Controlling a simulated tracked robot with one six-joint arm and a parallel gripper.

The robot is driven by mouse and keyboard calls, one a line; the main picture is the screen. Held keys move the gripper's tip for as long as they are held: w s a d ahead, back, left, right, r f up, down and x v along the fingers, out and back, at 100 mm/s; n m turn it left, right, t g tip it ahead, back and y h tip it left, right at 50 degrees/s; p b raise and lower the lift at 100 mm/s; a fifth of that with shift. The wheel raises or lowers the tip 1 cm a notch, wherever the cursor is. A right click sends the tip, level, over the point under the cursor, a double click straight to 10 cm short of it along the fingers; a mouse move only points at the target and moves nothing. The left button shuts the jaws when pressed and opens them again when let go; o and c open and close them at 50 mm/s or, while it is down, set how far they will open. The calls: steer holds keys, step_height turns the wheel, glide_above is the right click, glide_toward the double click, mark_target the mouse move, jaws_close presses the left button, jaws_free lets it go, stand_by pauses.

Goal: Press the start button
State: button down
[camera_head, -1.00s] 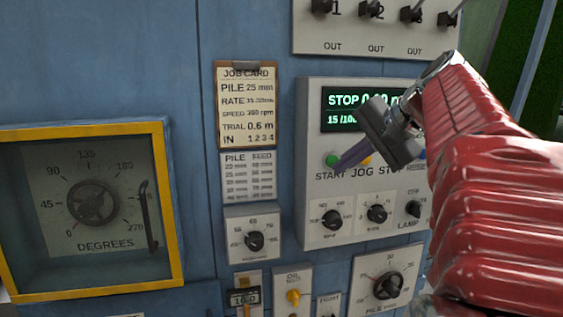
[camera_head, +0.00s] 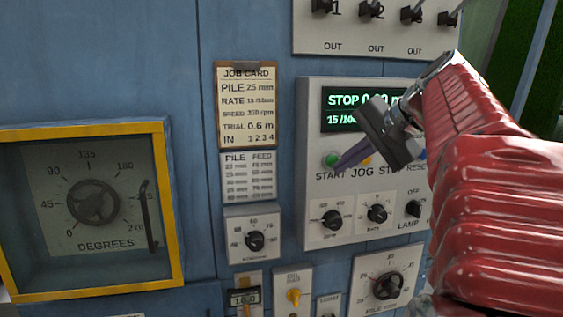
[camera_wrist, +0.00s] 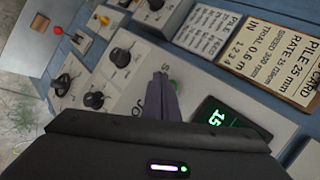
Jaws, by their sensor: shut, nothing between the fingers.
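The green start button (camera_head: 332,160) sits on the grey control box (camera_head: 312,205), above the label START. It also shows in the wrist view (camera_wrist: 174,85), partly hidden by my fingers. My gripper (camera_head: 340,166) is shut and empty. Its purple fingertips are at or just beside the green button in the head view; I cannot tell whether they touch it. In the wrist view the fingers (camera_wrist: 161,88) point at the box right by the button. The display (camera_head: 345,108) reads STOP and is partly hidden by my wrist.
A yellow jog button (camera_head: 366,160) lies just right of the fingers. Knobs (camera_head: 332,220) sit below. The job card (camera_head: 246,105) hangs left of the box. A yellow-framed dial window (camera_head: 172,200) is at the far left. Lever switches (camera_head: 372,10) are above.

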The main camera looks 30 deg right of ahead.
steer(key=shift+w, duration=0.15)
steer(key=shift+w+d, duration=0.15)
steer(key=shift+w, duration=0.15)
steer(key=shift+w+d, duration=0.15)
steer(key=shift+w, duration=0.35)
stand_by(1.1)
steer(key=shift+s, duration=0.1)
steer(key=shift+s+a, duration=0.3)
steer(key=shift+s, duration=0.5)
steer(key=s, duration=0.2)
steer(key=s+a, duration=0.1)
steer(key=s, duration=0.1)
steer(key=shift+s+a, duration=0.2)
steer(key=shift+s, duration=0.2)
stand_by(0.3)
stand_by(0.7)
